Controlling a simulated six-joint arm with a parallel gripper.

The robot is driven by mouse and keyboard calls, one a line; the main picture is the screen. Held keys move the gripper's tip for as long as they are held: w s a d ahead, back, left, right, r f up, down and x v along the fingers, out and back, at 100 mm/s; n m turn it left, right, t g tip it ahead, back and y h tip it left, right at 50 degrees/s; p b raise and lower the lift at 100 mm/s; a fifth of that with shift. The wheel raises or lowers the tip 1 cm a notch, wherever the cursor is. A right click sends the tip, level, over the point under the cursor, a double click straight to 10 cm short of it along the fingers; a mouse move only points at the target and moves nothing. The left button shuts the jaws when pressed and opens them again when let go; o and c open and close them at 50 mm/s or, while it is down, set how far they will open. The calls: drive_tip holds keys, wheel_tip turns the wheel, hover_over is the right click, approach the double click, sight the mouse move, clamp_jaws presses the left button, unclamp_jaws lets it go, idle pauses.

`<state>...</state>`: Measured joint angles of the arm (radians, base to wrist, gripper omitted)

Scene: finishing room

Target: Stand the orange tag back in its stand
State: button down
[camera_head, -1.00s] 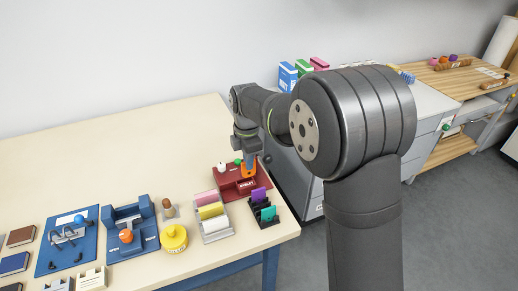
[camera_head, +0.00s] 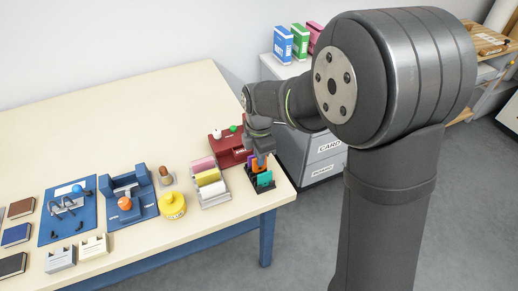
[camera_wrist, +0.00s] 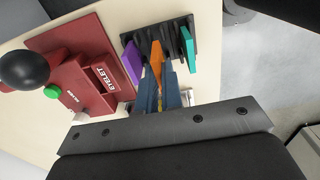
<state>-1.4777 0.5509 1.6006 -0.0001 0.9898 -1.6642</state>
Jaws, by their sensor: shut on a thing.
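The orange tag (camera_wrist: 156,60) is held between the blue fingers of my gripper (camera_wrist: 158,88), which are shut on it. Its far end overlaps the black slotted stand (camera_wrist: 174,36) in the wrist view, between a purple tag (camera_wrist: 132,62) and a teal tag (camera_wrist: 189,48). The purple and teal tags are in the stand. I cannot tell whether the orange tag's lower edge is seated in a slot or just above it. In the head view my gripper (camera_head: 261,157) is over the stand, with the teal tag (camera_head: 264,179) in front.
A red eyelet press (camera_wrist: 85,75) with a black knob and green button is close beside the stand. The table's edge is just right of the stand.

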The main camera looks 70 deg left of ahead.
drive_tip(key=shift+f, duration=0.85)
drive_tip(key=shift+f, duration=0.65)
idle(0.7)
drive_tip(key=c, duration=1.9)
unclamp_jaws()
drive_tip(key=shift+r, duration=5.55)
drive_tip(key=shift+f, duration=0.1)
wheel_tip(320, 180, down, 8)
drive_tip(key=shift+f, duration=0.15)
